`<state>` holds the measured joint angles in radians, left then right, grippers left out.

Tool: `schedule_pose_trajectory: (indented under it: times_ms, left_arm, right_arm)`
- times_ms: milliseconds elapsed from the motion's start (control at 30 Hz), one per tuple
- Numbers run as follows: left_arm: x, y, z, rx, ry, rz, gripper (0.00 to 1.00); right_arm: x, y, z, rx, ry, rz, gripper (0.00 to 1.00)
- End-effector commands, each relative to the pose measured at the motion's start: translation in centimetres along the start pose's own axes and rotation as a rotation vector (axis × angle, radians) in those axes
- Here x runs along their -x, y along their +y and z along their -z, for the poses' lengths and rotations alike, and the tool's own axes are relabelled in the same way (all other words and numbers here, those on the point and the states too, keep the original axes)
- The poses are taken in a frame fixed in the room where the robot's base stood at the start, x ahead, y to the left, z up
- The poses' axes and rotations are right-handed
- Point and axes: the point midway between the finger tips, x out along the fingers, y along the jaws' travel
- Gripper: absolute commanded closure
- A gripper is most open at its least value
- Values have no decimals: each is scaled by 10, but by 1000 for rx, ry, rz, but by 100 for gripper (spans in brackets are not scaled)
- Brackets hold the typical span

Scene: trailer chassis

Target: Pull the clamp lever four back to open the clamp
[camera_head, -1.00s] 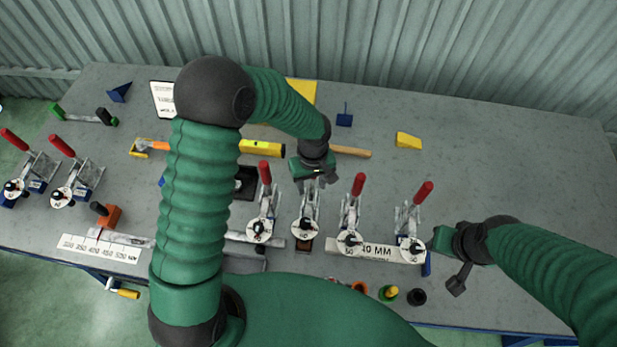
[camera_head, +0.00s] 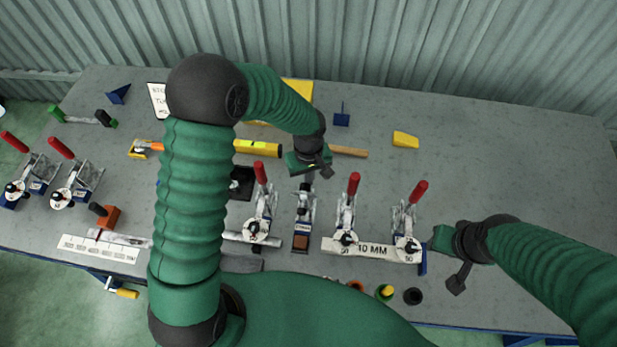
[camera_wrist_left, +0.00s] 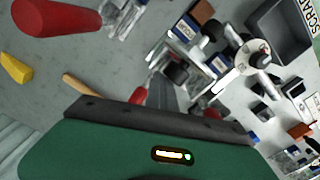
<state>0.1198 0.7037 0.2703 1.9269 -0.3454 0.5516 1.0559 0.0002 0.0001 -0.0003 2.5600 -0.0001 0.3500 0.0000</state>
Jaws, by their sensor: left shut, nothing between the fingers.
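The fourth clamp from the left (camera_head: 304,215) stands in the middle of the bench, with its blue label and brown block uncovered. Its white disc no longer shows at the front, and its lever is tipped back toward my left gripper. My left gripper (camera_head: 314,174) is shut and empty at the rear of this clamp, and hides the lever's handle. In the left wrist view the clamp's blue label (camera_wrist_left: 185,28) is beyond the fingers. Small red parts show by the gripper's edge; I cannot tell which handles they belong to. My right gripper (camera_head: 442,240) is beside the rightmost clamp, its fingers unclear.
Red-handled clamps stand close on both sides, left (camera_head: 260,205) and right (camera_head: 347,210), with another at the right (camera_head: 408,220). A yellow-headed hammer (camera_head: 258,148) lies behind my left gripper. A yellow wedge (camera_head: 405,140) lies further right. The bench's right rear is clear.

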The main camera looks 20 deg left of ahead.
Motion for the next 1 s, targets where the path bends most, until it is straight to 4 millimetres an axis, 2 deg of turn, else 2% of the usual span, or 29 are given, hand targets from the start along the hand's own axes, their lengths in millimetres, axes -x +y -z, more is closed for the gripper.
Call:
schedule_pose_trajectory:
  times_ms: [800, 867, 1000]
  left_arm:
    - [-1, -1, -2, 0, -7, 1, 100]
    - [-1, -1, -2, 0, -7, 1, 94]
    - [-1, -2, -2, 0, -7, 2, 76]
  right_arm:
    - [0, 0, 0, 0, 0, 0, 64]
    - [0, 0, 0, 0, 0, 0, 64]
    - [0, 0, 0, 0, 0, 0, 64]
